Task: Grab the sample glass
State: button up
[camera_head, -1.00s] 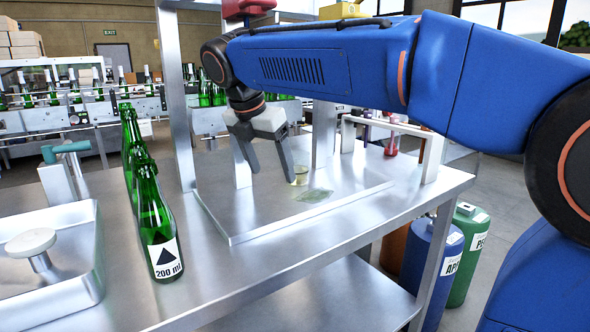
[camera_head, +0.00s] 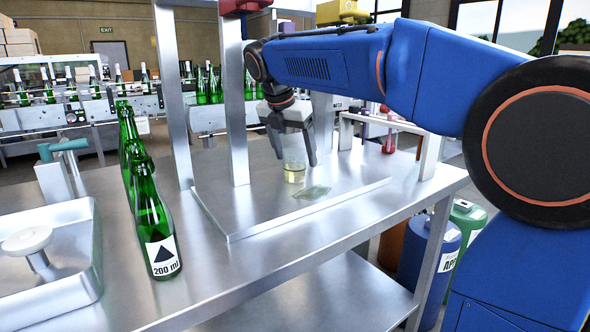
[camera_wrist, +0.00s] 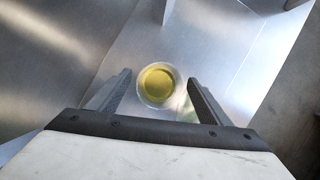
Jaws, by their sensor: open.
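The sample glass (camera_head: 294,168) is a clear upright glass with yellowish liquid at its bottom, standing on the metal plate. In the wrist view the glass (camera_wrist: 158,86) is seen from above, with its round rim just beyond the fingertips and roughly midway between them. My gripper (camera_head: 296,160) points down around the upper part of the glass, one finger on each side, partly hiding it. In the wrist view my gripper (camera_wrist: 160,82) is open, with a gap between each finger and the glass.
Green bottles (camera_head: 156,225) stand in a row at the left of the bench. A steel post (camera_head: 236,120) rises left of my gripper. A low metal frame (camera_head: 430,155) stands to the right. The plate's front (camera_head: 270,222) is clear.

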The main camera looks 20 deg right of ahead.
aim_at(298, 163)
jog(key=shift+x, duration=2.25)
jog(key=c, duration=1.3)
jog(key=shift+r, duration=0.25)
jog(key=shift+r, duration=1.15)
jog(key=shift+s+a+r, duration=0.1)
jog(key=shift+s+a, duration=1.85)
jog(key=shift+a, duration=0.3)
jog(key=shift+s+a+r, duration=0.1)
jog(key=shift+s+a, duration=1.9)
jog(key=shift+a, duration=0.3)
jog(key=shift+s+a+r, duration=0.15)
jog(key=shift+s+a, duration=1.8)
jog(key=shift+a, duration=0.3)
